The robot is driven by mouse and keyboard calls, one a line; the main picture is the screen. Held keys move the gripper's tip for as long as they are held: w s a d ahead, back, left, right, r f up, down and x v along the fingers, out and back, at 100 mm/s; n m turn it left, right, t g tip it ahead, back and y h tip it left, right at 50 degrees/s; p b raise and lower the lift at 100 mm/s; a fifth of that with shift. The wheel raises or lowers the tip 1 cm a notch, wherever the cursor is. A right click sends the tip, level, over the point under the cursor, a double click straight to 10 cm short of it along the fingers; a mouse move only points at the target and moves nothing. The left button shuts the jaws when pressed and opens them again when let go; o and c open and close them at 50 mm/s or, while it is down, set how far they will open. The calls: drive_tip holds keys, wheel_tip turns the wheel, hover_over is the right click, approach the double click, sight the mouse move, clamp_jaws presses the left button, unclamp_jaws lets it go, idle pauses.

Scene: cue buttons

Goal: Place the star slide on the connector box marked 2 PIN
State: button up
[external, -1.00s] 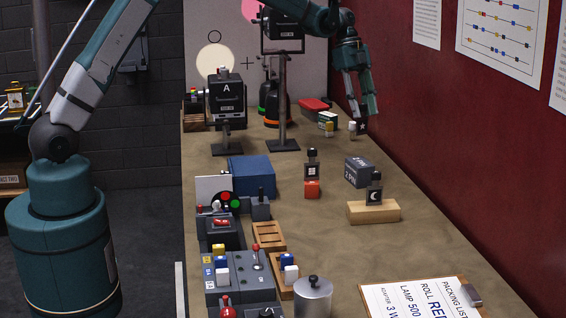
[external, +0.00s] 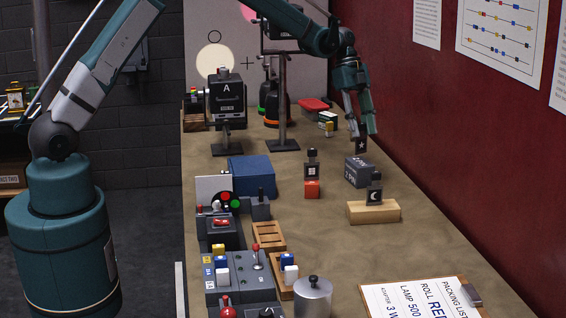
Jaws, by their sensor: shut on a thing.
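My gripper (external: 363,136) is shut on the star slide (external: 361,146), a small dark plate with a pale star. It holds the slide upright just above the connector box marked 2 PIN (external: 357,175), a dark grey block on the table. The slide's lower edge is close to the box's far top edge; I cannot tell whether they touch. The fingers hide the slide's upper part.
A moon slide (external: 375,190) stands on a wooden block (external: 362,214) in front of the box. Another slide (external: 312,163) stands on a red block (external: 312,189) to the left.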

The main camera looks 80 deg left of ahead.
drive_tip(key=shift+f, duration=1.3)
drive_tip(key=shift+f, duration=0.1)
drive_tip(key=o, duration=0.9)
drive_tip(key=v, duration=1.2)
drive_tip(key=shift+a, duration=0.1)
drive_tip(key=shift+s, duration=0.1)
